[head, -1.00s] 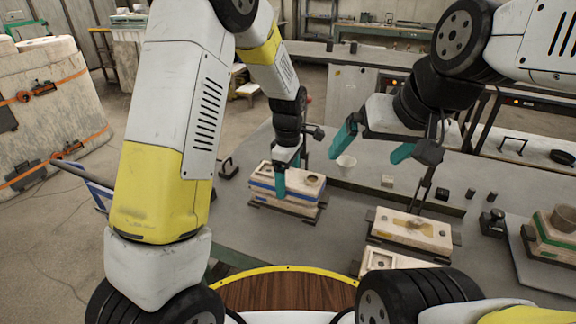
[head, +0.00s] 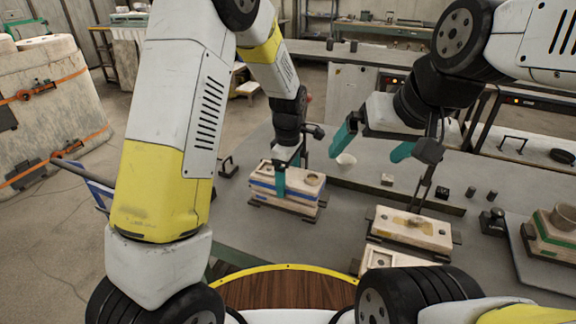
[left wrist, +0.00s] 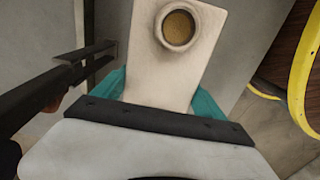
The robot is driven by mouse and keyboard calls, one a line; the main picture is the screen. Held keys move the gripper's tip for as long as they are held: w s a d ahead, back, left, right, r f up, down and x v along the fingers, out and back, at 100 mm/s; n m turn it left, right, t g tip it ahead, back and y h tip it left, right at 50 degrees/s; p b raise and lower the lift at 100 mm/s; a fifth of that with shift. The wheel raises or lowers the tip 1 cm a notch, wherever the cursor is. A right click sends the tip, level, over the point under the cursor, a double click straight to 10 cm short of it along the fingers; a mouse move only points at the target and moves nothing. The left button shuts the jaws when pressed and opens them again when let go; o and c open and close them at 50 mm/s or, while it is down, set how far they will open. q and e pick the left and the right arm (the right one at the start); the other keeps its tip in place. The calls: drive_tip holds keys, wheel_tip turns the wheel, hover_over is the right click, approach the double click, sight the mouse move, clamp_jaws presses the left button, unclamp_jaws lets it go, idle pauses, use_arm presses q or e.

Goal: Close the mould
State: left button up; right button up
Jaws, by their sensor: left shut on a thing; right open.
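The blue-banded mould (head: 268,186) stands on the table left of centre in the head view, a pale block with a round opening on top. My left gripper (head: 288,178) is over it, with its teal fingers shut on the mould's upper block. In the left wrist view this upper block (left wrist: 165,75), with its round cup, lies between the two teal fingers. The upper block looks level above the blue band; I cannot tell whether a gap is left at the seam. My right gripper (head: 374,146) is open and empty above the table at the right.
A second pale mould piece (head: 432,235) lies right of centre, with another pale piece (head: 385,258) nearer. A green-banded mould (head: 545,238) with a brown cup is at far right. Small dark objects stand at the right.

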use_arm(q)
drive_tip(key=shift+f, duration=0.45)
idle(0.4)
drive_tip(key=o, duration=2)
